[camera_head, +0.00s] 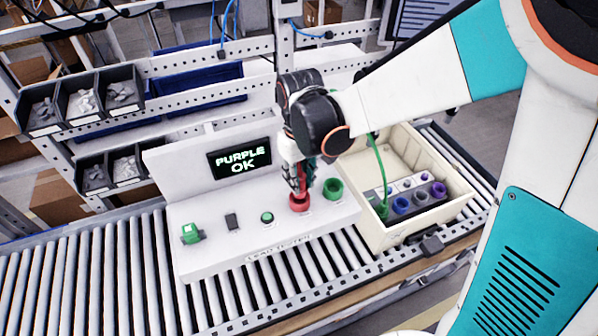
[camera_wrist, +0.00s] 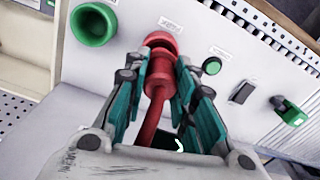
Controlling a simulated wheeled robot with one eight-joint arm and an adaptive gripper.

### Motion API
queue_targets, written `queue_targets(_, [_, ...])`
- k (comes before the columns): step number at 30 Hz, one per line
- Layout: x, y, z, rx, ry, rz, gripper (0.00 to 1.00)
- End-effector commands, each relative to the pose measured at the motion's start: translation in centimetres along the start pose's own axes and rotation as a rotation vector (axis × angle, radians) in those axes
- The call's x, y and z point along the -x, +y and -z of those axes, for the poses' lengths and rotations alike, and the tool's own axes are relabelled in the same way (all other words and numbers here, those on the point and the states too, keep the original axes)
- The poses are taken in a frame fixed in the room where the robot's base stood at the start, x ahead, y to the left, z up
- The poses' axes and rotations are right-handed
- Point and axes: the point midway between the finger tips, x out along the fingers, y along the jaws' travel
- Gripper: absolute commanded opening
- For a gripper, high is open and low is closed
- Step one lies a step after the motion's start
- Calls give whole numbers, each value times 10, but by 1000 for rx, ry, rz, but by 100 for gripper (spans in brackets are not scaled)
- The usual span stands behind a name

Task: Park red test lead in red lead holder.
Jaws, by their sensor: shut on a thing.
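The red lead holder (camera_head: 299,202) stands on the white lead tester (camera_head: 220,250), left of the green lead holder (camera_head: 333,188). My gripper (camera_head: 301,182) is right above the red holder. In the wrist view my gripper (camera_wrist: 160,85) is shut on the red test lead (camera_wrist: 157,82), with a finger on each side of it. The lead's tip end is at the red holder (camera_wrist: 160,42), in line with it; how deep it sits is hard to tell. The green holder (camera_wrist: 93,24) is at the upper left there. The tester's screen (camera_head: 240,158) reads "PURPLE OK".
A cream crate (camera_head: 440,215) on the roller conveyor (camera_head: 110,275) holds a block with coloured round sockets, and a green lead (camera_head: 381,165) runs into it. A green connector (camera_head: 191,234), black switch (camera_head: 232,221) and green button (camera_head: 267,217) sit left of the red holder.

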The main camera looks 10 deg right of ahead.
Motion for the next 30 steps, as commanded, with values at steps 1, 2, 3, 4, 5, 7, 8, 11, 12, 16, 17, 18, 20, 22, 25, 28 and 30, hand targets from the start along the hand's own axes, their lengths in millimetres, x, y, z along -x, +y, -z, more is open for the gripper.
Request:
queue_targets(1, [-2,0,0,0,0,0,0])
queue_targets(2, [-3,0,0,0,0,0,0])
queue_targets(3, [-4,0,0,0,0,0,0])
queue_targets(4, [-5,0,0,0,0,0,0])
queue_targets(5, [-5,0,0,0,0,0,0])
queue_targets(7, [-7,0,0,0,0,0,0])
queue_targets(8, [-8,0,0,0,0,0,0])
queue_targets(11, [-10,0,0,0,0,0,0])
queue_targets(12, [-11,0,0,0,0,0,0])
queue_targets(16, [-14,0,0,0,0,0,0])
queue_targets(17, [-14,0,0,0,0,0,0])
queue_targets(18, [-15,0,0,0,0,0,0])
queue_targets(20, [-16,0,0,0,0,0,0])
queue_targets(22, [-18,0,0,0,0,0,0])
queue_targets(25, [-20,0,0,0,0,0,0])
queue_targets(28, [-23,0,0,0,0,0,0])
queue_targets(30, [-24,0,0,0,0,0,0])
